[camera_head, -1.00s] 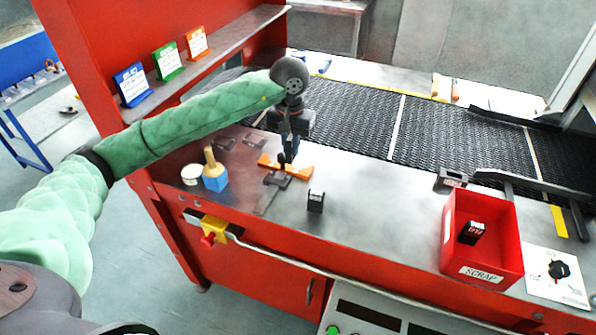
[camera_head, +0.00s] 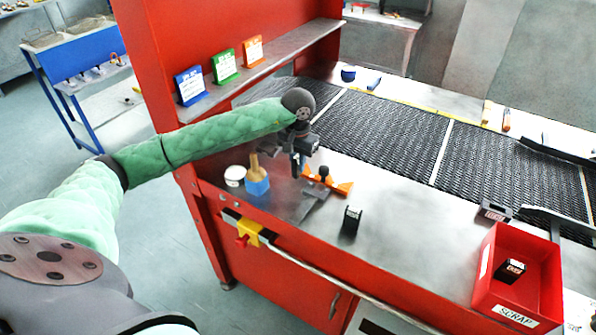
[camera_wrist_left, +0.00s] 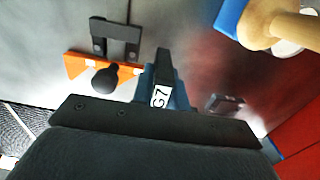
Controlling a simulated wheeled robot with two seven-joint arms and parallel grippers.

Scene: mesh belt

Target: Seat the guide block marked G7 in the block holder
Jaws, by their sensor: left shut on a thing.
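My left gripper (camera_head: 296,168) is shut on a dark block whose white label reads G7 (camera_wrist_left: 160,97) in the left wrist view. In the head view the gripper hides most of that block. It hangs over the bench, just left of a fixture with an orange bar (camera_head: 342,187) and black knob (camera_head: 324,172). A dark bracket (camera_head: 314,196) lies at this fixture, which I take for the block holder; they also show in the wrist view as the orange bar (camera_wrist_left: 76,66) and bracket (camera_wrist_left: 118,40). The held block appears apart from them. My right gripper is not in view.
A blue block with a wooden handle (camera_head: 256,182) and a white round pot (camera_head: 235,175) stand left of the gripper. A black block (camera_head: 351,219) stands near the front edge. A red scrap bin (camera_head: 545,265) holds another block (camera_head: 510,270). The mesh belt (camera_head: 390,135) runs behind.

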